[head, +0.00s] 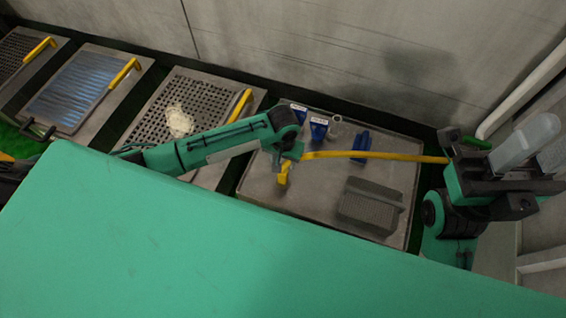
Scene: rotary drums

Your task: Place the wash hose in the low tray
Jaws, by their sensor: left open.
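The yellow wash hose (375,155) runs nearly level across the upper part of a grey tray (262,187), from beside my left gripper to the green and black arm parts at the right. A short yellow piece (283,174) hangs below the left gripper; I cannot tell if it is part of the hose. My left gripper (287,156) is open over the left part of the tray, close to the hose's left end. Whether they touch is unclear. At the right, my right arm's end (500,180) shows, but its fingers cannot be made out.
The tray also bears blue pieces (319,130), a small ring-topped item (336,121) and a grey ribbed block (368,208). Perforated plates with yellow handles (240,105) lie left. A wall (330,50) stands behind. A broad green surface (180,250) hides the foreground.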

